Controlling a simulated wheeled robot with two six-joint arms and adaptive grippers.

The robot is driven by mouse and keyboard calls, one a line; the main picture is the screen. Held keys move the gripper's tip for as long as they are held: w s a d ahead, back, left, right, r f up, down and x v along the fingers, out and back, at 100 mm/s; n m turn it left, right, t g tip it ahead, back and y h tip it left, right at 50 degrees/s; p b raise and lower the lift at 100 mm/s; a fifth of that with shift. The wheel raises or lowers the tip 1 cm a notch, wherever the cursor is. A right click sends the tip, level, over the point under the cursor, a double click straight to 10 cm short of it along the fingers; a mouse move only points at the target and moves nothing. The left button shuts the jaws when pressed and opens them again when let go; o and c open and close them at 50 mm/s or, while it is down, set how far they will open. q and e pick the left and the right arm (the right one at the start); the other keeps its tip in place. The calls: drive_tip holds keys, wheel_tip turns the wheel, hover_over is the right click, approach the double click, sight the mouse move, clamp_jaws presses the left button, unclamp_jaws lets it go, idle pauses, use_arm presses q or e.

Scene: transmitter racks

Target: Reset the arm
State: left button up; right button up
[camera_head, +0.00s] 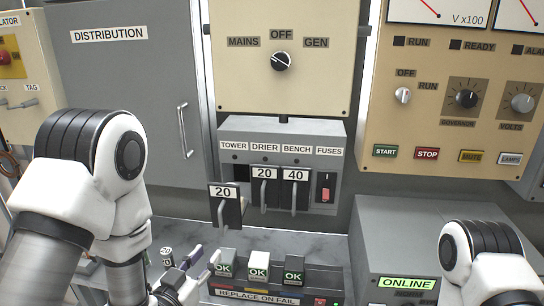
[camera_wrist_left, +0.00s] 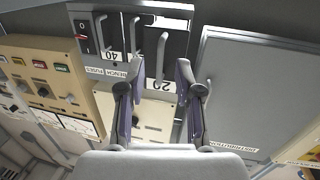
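My left arm comes in from the left in the head view, white with black ribbed joints. My left gripper (camera_head: 198,268) is low in front of the fuse box, near the shelf of fuse blocks. In the left wrist view its two fingers (camera_wrist_left: 156,78) are spread apart with nothing between them. Beyond them shows a black fuse holder marked 20 (camera_wrist_left: 170,82), apart from the fingers. In the head view the TOWER holder marked 20 (camera_head: 226,191) sits lower and farther out than its neighbours. Part of my right arm shows at the lower right; its gripper is out of view.
The grey fuse box (camera_head: 282,130) also holds DRIER 20 (camera_head: 264,172) and BENCH 40 (camera_head: 295,174). Below stand several blocks marked OK (camera_head: 258,266) at the REPLACE ON FAIL tray (camera_head: 256,295). A grey DISTRIBUTION cabinet (camera_head: 130,90) is left; a grey ONLINE box (camera_head: 420,225) is right.

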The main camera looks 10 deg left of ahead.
use_arm(q)
drive_tip(key=s+a+f+n+g+y, duration=0.15)
drive_tip(key=s+f+g, duration=0.45)
drive_tip(key=f, duration=0.7)
drive_tip(key=s+a+f+n+g+y, duration=0.1)
drive_tip(key=s+a+f+g, duration=0.15)
drive_tip(key=s+f, duration=0.7)
drive_tip(key=s+a+f+g+y, duration=0.1)
drive_tip(key=s+f+g, duration=0.7)
drive_tip(key=s, duration=0.3)
drive_tip(key=shift+s+a+f, duration=0.3)
drive_tip(key=shift+s+a, duration=0.05)
